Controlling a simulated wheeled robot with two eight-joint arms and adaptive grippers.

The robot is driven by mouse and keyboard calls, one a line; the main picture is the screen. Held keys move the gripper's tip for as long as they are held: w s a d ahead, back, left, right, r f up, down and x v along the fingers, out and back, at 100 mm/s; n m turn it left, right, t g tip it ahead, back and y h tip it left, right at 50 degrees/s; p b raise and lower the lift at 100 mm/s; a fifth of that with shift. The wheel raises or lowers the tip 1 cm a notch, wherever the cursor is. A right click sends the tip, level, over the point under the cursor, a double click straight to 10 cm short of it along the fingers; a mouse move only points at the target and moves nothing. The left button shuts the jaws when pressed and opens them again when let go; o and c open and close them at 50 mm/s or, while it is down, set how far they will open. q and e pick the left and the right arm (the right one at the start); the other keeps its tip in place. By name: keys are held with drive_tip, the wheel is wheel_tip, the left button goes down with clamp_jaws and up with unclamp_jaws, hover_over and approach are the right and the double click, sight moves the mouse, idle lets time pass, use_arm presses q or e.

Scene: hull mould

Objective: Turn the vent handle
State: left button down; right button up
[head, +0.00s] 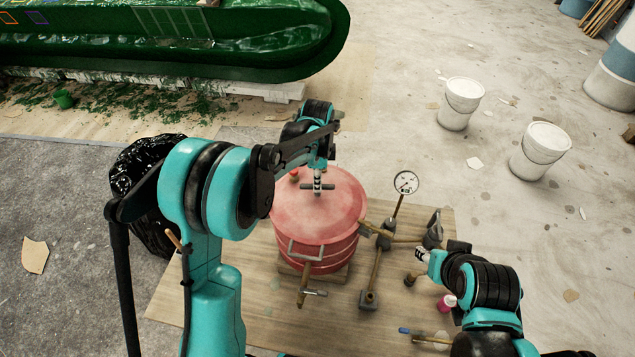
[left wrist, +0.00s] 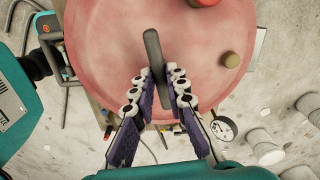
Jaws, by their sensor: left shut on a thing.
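The red drum (head: 318,232) stands upright on a wooden board. The vent handle (head: 331,187) is a dark grey bar on the drum's lid; it also shows in the left wrist view (left wrist: 152,48), running lengthwise between the fingers. My left gripper (head: 317,181) reaches down over the lid and is shut on the vent handle, with fingers on both sides of the bar (left wrist: 160,80). The handle's fitting under the bar is hidden. My right gripper (head: 422,255) is low at the right, beside the pipework; its finger opening is too small to tell.
A red cap (head: 294,174) sits on the lid near the handle. A round gauge (head: 405,182) on a pipe stands right of the drum. A pink bottle (head: 446,302) is near my right arm. White buckets (head: 460,103) stand on the floor behind.

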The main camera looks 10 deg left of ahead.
use_arm(q)
drive_tip(key=shift+m, duration=0.9)
drive_tip(key=c, duration=1.5)
unclamp_jaws()
drive_tip(key=shift+c, duration=0.2)
drive_tip(key=shift+r, duration=0.1)
wheel_tip(320, 180, up, 12)
